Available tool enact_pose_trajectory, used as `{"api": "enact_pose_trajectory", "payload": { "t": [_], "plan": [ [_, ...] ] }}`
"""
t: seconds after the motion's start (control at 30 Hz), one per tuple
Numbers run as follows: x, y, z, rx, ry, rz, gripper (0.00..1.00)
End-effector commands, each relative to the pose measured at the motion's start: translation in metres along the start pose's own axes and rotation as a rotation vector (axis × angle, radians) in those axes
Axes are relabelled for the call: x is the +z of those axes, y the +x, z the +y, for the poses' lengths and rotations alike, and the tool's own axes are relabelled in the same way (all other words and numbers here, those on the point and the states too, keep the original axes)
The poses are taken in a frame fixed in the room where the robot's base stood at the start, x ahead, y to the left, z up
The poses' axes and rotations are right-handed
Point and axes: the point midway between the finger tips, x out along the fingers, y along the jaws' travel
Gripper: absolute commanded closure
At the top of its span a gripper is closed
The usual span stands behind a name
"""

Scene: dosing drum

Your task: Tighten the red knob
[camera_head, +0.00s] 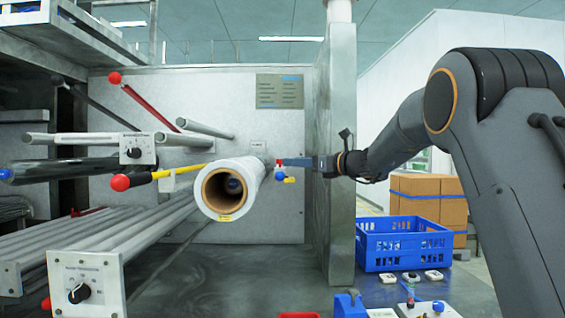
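A small red knob (278,164) shows on the machine, just right of the white roll (232,189). A yellow and blue fitting (285,178) sits just below it. My gripper (285,162) reaches in from the right, with its thin blue-grey fingers pointing left. Its tips are at the red knob or overlap it in the picture; I cannot tell whether they touch it. The fingers are seen side-on, so the gap between them is hidden.
Levers with red ball ends (120,183) stick out at the left, above long grey bars. A grey upright post (340,150) stands beside my wrist. A blue crate (404,243) and cardboard boxes (429,198) are at the right. A control box with a black dial (79,292) is lower left.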

Motion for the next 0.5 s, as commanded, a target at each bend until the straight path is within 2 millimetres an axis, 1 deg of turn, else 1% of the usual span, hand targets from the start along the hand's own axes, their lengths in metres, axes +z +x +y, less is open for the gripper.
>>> {"api": "enact_pose_trajectory", "payload": {
  "t": [0.17, 0.27, 0.5],
  "plan": [
    [0.0, 0.005, -0.005, -0.007, 0.0, 0.001, 0.6],
    [0.001, 0.016, -0.009, -0.012, 0.0, 0.001, 0.6],
    [0.001, 0.051, -0.011, -0.015, 0.0, 0.001, 0.6]
  ]
}}
